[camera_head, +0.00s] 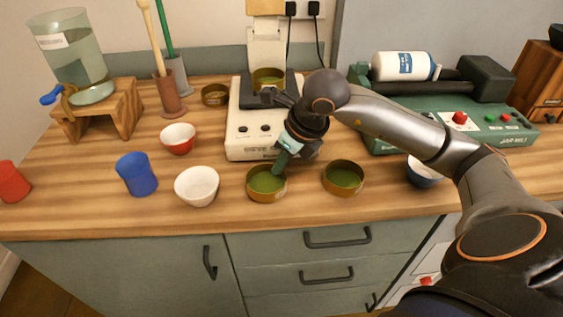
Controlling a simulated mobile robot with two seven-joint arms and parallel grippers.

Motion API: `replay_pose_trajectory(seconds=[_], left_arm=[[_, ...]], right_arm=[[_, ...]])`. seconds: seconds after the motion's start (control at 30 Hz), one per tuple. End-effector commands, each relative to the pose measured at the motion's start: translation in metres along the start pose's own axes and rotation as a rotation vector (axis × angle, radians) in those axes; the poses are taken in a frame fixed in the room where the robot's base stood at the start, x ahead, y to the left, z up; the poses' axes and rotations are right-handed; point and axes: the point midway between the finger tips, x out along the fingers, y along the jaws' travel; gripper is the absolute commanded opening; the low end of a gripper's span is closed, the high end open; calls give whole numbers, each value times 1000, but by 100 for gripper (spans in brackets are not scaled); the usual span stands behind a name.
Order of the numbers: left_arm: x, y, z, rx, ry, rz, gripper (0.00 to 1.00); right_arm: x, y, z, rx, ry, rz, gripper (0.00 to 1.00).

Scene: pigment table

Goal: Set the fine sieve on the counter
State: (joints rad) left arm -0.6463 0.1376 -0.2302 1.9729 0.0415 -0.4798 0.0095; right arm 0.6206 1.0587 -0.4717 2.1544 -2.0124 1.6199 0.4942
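Several round brass sieves with green inside are in view. One front sieve (262,196) sits on the wooden counter (100,222) near its front edge. A second front sieve (343,190) sits to its right. Another sieve (268,77) rests on top of the white sieve shaker (246,148). I cannot tell by sight which is the fine one. My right gripper (279,166) points down at the right rim of the first front sieve. Its fingertips are at or against that rim, and whether they are closed on it is unclear. My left gripper is out of view.
A white bowl (197,187), blue cup (137,175) and red bowl (178,139) stand to the left. A dark round dish (215,95) is behind. A green jar mill (395,139) stands at the right, with a blue bowl (422,176) before it. The counter's front-left strip is clear.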

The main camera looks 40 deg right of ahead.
Motion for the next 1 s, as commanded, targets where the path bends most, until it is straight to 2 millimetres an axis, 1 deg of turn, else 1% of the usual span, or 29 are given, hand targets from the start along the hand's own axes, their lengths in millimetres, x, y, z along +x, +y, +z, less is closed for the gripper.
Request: replay_pose_trajectory(seconds=[0.03, 0.27, 0.5, 0.63, 0.77, 1.0], left_arm=[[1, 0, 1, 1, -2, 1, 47], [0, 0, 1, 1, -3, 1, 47], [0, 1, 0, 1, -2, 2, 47], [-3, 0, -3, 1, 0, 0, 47], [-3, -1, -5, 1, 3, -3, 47], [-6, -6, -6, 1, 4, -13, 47]], right_arm=[[1, 0, 0, 0, 0, 0, 8], [0, 0, 0, 0, 0, 0, 34], [0, 0, 0, 0, 0, 0, 35], [-6, 0, 2, 0, -1, 0, 35], [-27, -1, 2, 1, -4, -2, 35], [-81, -1, 3, 1, -5, -3, 35]])
